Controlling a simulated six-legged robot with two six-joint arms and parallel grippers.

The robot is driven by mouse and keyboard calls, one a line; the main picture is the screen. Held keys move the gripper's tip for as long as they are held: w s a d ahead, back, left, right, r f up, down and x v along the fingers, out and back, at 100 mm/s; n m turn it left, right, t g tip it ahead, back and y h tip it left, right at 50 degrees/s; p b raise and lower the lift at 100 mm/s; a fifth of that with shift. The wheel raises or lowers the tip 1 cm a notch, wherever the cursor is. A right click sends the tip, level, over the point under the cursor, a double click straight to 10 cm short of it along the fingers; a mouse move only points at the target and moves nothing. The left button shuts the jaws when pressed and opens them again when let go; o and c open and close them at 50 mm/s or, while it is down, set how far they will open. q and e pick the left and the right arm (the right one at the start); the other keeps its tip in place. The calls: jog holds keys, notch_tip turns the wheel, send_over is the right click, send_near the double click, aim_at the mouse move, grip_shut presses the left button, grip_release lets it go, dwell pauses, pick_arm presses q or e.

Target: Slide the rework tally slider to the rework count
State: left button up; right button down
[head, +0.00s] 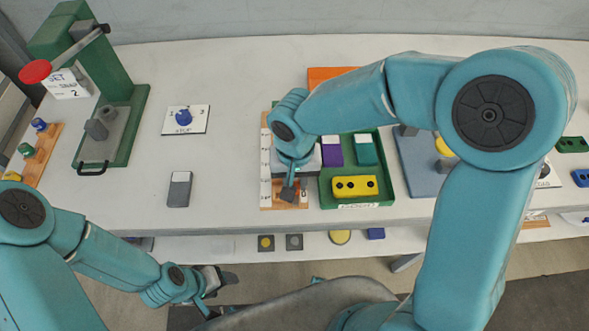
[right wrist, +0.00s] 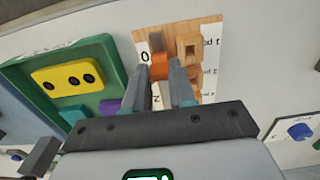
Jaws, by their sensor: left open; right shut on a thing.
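The rework tally board (head: 270,204) is a wooden strip with a white scale along it, at the middle of the table. It also shows in the right wrist view (right wrist: 208,32), where a "0" stands near its end. My right gripper (head: 290,190) reaches down over the board's near end. In the right wrist view its fingers (right wrist: 158,88) are shut on an orange-brown piece (right wrist: 161,72), which looks like the slider. The arm and fingers hide much of the scale, so the slider's exact reading is unclear. My left gripper (head: 218,288) is open and empty, low in front of the table.
A green tray (head: 325,202) with a yellow block (head: 355,187) and purple and teal blocks sits right beside the board. A green press (head: 120,125) stands far left. Table between is clear.

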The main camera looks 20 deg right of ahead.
jog(key=shift+s+a, duration=0.15)
jog(key=shift+s, duration=0.25)
jog(key=c, duration=1.1)
grip_release()
jog(key=shift+o, duration=0.9)
jog(key=shift+s+r, duration=0.1)
jog(key=shift+s, duration=0.05)
jog(key=shift+w, duration=0.2)
jog(key=shift+r, duration=0.3)
notch_tip(320, 180, up, 16)
jog(key=shift+s+f+p, duration=0.15)
jog(key=shift+p, duration=0.25)
